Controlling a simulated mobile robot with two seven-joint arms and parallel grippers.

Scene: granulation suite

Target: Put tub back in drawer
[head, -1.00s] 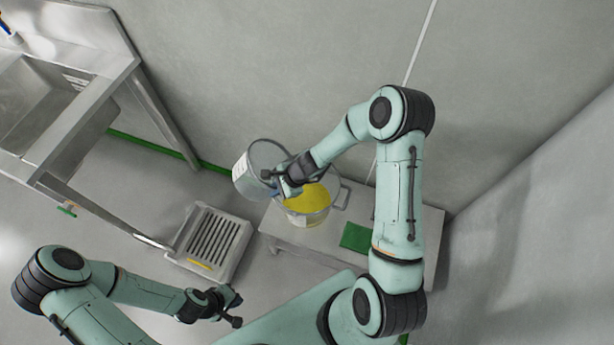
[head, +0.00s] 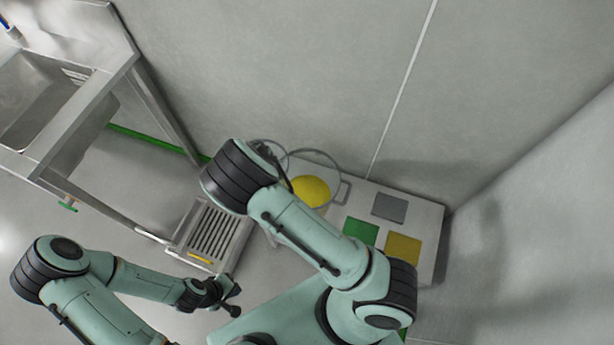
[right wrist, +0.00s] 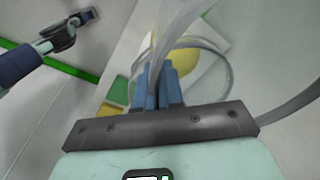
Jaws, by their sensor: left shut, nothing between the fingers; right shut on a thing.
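The tub (right wrist: 183,25) is clear. In the right wrist view its wall stands between the blue fingers of my right gripper (right wrist: 165,88), which is shut on it. In the head view my right arm hides that gripper and most of the tub; a bit of clear rim shows beside the arm. My left gripper (head: 228,293) is shut and empty, low in the head view, away from the tub. I cannot make out a drawer in either view.
A pot with yellow contents (head: 310,190) stands on a low bench (head: 425,222), partly behind my right arm. Grey, green and yellow squares lie on the bench. A slatted tray (head: 236,262) is left of it. A steel sink (head: 40,95) is at upper left.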

